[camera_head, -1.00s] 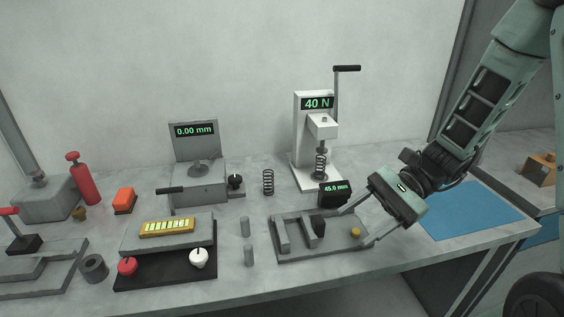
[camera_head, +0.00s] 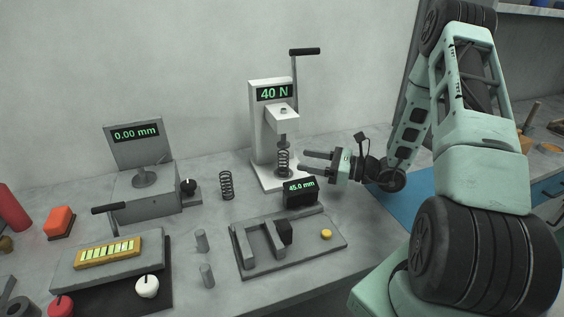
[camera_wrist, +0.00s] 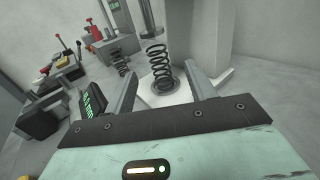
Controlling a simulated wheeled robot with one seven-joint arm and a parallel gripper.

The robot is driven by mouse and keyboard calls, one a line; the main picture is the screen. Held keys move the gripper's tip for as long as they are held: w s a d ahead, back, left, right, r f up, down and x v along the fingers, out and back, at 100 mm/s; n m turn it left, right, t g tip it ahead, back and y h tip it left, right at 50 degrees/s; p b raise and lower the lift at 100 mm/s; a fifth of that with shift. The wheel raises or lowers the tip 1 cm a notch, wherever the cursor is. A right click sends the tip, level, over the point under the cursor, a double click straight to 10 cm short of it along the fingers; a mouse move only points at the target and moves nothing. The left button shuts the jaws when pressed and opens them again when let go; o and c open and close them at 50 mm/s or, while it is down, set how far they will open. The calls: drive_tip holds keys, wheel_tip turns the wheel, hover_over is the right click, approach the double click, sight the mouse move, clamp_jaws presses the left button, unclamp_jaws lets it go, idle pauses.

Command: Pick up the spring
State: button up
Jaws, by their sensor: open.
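A dark coil spring (camera_head: 283,163) stands upright on the base of the white press, under its plunger. In the wrist view this spring (camera_wrist: 160,66) shows just ahead of my fingertips, between their lines. A second dark spring (camera_head: 227,186) stands upright alone on the table left of the press; it also shows smaller in the wrist view (camera_wrist: 121,66), left of the left finger. My gripper (camera_head: 304,160) is open and empty, level, right of the press and pointing left at its spring. The fingers appear apart from the spring.
The white press (camera_head: 262,135) reads 40 N and has a lever on top. A small 45.0 mm display (camera_head: 301,191) stands below my gripper, at the grey fixture tray (camera_head: 327,252). The 0.00 mm gauge (camera_head: 137,150) is at left. Two grey pins stand in front.

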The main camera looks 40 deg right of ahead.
drive_tip(key=p+x, duration=0.1)
drive_tip(key=x, duration=0.8)
drive_tip(key=shift+w+a, duration=0.15)
drive_tip(key=shift+a, duration=0.15)
drive_tip(key=c, duration=1.1)
drive_tip(key=shift+r, duration=0.1)
drive_tip(key=shift+r, duration=0.6)
drive_tip(key=b+v, duration=0.1)
drive_tip(key=v, duration=1.5)
drive_tip(key=shift+s+d+b, duration=0.2)
drive_tip(key=shift+d+b, duration=0.05)
drive_tip(key=shift+b, duration=0.05)
drive_tip(key=shift+s+d, duration=0.35)
drive_tip(key=shift+s, duration=0.35)
